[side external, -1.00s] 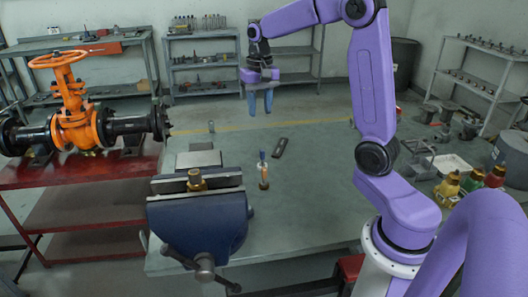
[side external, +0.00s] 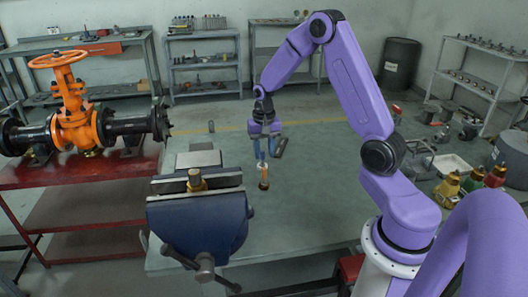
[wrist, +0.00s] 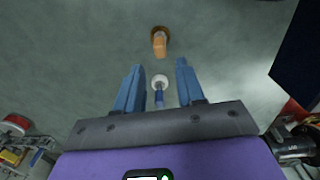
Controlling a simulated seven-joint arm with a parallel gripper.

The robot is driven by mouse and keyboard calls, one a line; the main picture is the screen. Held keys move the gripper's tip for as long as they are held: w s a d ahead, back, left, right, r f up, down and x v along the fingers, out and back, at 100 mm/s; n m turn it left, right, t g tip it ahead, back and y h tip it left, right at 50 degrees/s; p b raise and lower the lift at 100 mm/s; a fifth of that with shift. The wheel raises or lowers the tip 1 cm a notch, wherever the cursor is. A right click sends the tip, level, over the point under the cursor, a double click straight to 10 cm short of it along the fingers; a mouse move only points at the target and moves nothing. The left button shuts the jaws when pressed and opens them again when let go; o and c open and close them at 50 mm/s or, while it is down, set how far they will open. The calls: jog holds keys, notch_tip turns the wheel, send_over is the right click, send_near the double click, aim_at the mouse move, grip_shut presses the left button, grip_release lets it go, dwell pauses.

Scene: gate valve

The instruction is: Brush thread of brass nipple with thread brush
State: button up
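The thread brush (side external: 263,172) stands upright on the bench, with a blue and white upper part and an orange-brown lower part on a dark round base. In the wrist view its blue tip (wrist: 159,98) lies between my fingers, with the orange-brown part (wrist: 159,43) beyond. My gripper (side external: 266,158) is open and points down at the brush's top, its blue fingers on either side with visible gaps. The brass nipple (side external: 196,179) stands upright between the jaws of the blue vise (side external: 200,225), left of the brush; its lower part is hidden.
The vise is at the bench's left front, with a flat grey block (side external: 198,159) behind it. The orange gate valve (side external: 75,120) is on a red table at left. Coloured bottles (side external: 472,180) stand at right. The bench (side external: 310,205) is clear right of the brush.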

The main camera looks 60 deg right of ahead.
aim_at(264, 168)
jog(key=shift+f, duration=3.8)
grip_shut()
jog(key=shift+r, duration=0.15)
jog(key=shift+r, duration=2.35)
